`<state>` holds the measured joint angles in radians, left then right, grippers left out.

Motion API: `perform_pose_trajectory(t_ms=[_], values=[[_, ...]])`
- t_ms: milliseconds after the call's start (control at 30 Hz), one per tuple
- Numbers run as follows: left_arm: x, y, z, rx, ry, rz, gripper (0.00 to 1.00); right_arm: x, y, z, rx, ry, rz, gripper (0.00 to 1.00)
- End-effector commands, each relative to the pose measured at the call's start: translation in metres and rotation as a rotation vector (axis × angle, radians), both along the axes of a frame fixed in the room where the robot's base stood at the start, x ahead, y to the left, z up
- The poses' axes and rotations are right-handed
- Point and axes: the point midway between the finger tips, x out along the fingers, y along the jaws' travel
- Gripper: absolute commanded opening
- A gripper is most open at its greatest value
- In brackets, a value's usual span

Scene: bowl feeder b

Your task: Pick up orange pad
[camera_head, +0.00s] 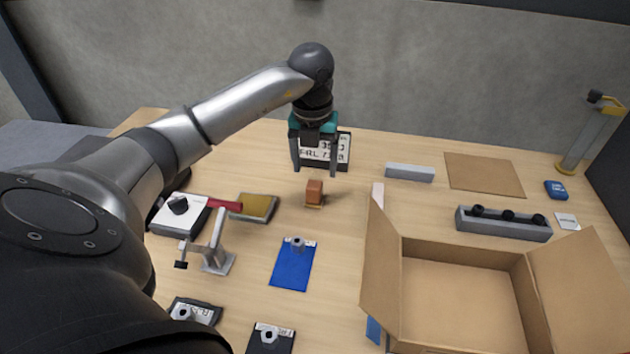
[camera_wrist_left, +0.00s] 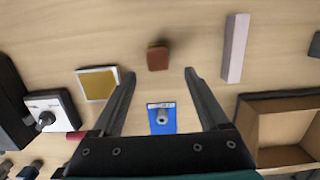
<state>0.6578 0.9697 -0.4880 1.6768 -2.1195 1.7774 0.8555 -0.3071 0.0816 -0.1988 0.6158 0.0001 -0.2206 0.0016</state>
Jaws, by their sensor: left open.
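The orange pad (camera_head: 314,188) looks like a small orange-brown block standing upright on the table, with a thin yellowish edge at its foot. In the left wrist view the orange pad (camera_wrist_left: 158,58) lies just beyond the fingertips, near the middle line between them. My left gripper (camera_head: 315,171) is open and empty, fingers pointing down above and slightly behind the pad. Its two fingers also show in the left wrist view (camera_wrist_left: 160,74), apart, with nothing between the tips. My right gripper is not in view.
A yellow square pad (camera_head: 256,206) and a red-handled item (camera_head: 225,204) lie left of it. A blue plate (camera_head: 293,264) lies in front. A sign (camera_head: 340,152) stands behind the gripper. An open cardboard box (camera_head: 382,275) stands front right. Bare table surrounds the pad.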

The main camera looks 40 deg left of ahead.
Motion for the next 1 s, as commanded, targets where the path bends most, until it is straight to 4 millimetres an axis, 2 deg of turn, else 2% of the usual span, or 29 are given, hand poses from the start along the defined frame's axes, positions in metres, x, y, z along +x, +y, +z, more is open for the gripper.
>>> perform_pose_trajectory(t_ms=[33, 100, 367, 667, 900, 1000], values=[[0.000, 0.000, -0.011, -0.001, 0.003, 0.000, 0.78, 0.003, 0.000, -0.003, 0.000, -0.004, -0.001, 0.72], [0.002, 0.001, -0.017, -0.001, 0.000, -0.001, 0.78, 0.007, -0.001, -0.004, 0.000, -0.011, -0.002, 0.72], [0.003, 0.003, -0.031, -0.001, 0.000, 0.001, 0.78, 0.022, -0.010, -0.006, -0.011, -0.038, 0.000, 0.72], [0.006, 0.008, -0.073, -0.002, 0.001, -0.001, 0.78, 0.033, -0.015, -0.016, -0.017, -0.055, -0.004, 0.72], [0.006, 0.009, -0.075, 0.000, -0.001, -0.001, 0.78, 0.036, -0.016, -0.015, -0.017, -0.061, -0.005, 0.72], [0.006, 0.009, -0.074, 0.000, -0.001, -0.001, 0.67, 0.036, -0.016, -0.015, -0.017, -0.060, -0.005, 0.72]])
